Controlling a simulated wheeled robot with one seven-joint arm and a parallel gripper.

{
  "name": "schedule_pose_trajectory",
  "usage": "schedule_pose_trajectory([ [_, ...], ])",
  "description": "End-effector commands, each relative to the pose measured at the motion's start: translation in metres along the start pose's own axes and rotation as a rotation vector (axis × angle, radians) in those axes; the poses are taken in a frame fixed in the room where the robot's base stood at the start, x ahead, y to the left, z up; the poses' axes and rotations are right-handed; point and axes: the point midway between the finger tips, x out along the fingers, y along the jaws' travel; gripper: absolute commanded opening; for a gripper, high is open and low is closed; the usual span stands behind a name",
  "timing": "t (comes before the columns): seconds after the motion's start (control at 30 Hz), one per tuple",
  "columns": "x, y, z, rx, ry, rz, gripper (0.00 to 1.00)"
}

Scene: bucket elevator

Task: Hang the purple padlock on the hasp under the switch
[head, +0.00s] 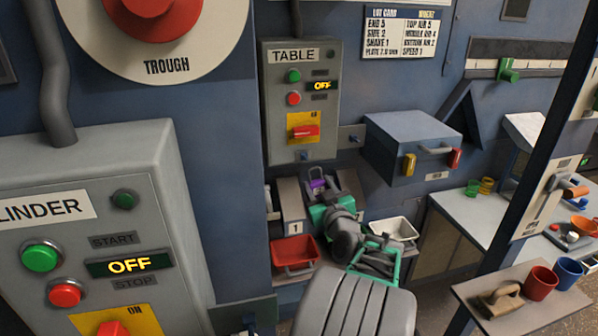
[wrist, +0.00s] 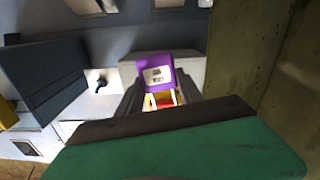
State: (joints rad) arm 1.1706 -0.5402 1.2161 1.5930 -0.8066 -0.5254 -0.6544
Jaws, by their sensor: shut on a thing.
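The purple padlock (head: 317,183) is between the fingertips of my gripper (head: 318,193), below the grey TABLE switch box (head: 328,100). It also shows in the wrist view (wrist: 154,66), between the dark fingers of my gripper (wrist: 157,95), which is shut on it. The red switch (head: 305,132) sits on a yellow plate low on that box. A small blue-tipped fitting (head: 304,156), perhaps the hasp, is at the box's lower edge. The padlock is a little below it and looks apart from it. The exact gap cannot be told.
A grey-blue box (head: 400,140) with a yellow padlock (head: 409,164) and a red one (head: 455,158) juts out to the right. A red bin (head: 294,254) and a white bin (head: 397,230) flank my arm. The CYLINDER panel (head: 110,215) stands close at left.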

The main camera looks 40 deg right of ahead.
Motion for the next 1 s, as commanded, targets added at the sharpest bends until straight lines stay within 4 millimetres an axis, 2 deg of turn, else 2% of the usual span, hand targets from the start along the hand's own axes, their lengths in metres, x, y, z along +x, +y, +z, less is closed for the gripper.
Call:
schedule_pose_trajectory([
  [0.27, 0.008, 0.007, -0.003, -0.002, 0.0, 0.012, 0.0],
  [0.9, 0.054, 0.005, -0.003, -0.002, 0.001, 0.007, 0.0],
  [1.0, 0.055, 0.005, -0.002, -0.002, 0.001, 0.009, 0.0],
])
